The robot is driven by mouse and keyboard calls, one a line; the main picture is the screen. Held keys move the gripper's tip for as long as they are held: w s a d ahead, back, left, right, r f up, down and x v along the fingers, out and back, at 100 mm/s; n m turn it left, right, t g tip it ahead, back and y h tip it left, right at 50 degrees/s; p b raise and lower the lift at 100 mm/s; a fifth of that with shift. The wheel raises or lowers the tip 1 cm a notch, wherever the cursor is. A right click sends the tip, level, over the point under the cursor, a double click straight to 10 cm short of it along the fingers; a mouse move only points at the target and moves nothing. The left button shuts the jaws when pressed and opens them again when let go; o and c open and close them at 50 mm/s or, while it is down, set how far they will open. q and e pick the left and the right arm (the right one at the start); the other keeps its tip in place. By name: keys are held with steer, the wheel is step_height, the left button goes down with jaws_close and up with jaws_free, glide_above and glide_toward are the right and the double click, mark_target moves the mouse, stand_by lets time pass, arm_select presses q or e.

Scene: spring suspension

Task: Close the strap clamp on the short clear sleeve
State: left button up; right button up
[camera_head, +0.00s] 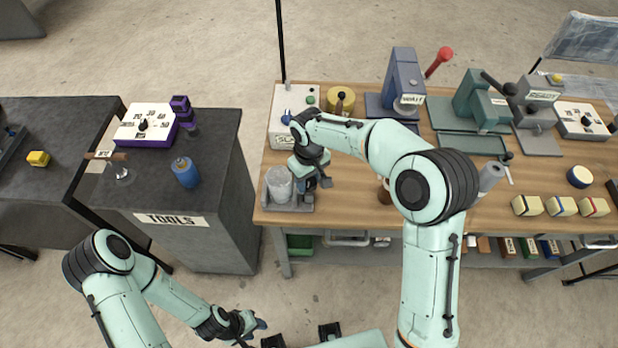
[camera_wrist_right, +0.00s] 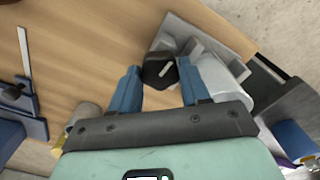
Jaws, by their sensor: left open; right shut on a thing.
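The short clear sleeve (camera_head: 279,184) stands upright in a grey holder (camera_head: 292,206) at the left front corner of the wooden bench. In the right wrist view the sleeve (camera_wrist_right: 222,78) is right of my fingers, beside the grey holder (camera_wrist_right: 205,38). My right gripper (camera_head: 318,180) is just right of the sleeve in the head view. Its blue fingers are shut on a black clamp knob (camera_wrist_right: 158,70) with a pale line on it. The strap itself cannot be made out. My left gripper (camera_head: 256,326) is open and empty, low over the floor in front of the bench.
Behind the sleeve stand a grey-white box with a dial (camera_head: 283,117) and a yellow round container (camera_head: 341,100). A blue press (camera_head: 403,80) with a red-knobbed lever is further right. A dark tools cabinet (camera_head: 222,160) stands left, across a narrow gap.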

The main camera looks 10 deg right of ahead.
steer(key=m, duration=0.5)
steer(key=shift+b, duration=0.3)
steer(key=shift+m, duration=2.3)
steer(key=o, duration=1.1)
steer(key=shift+c, duration=0.2)
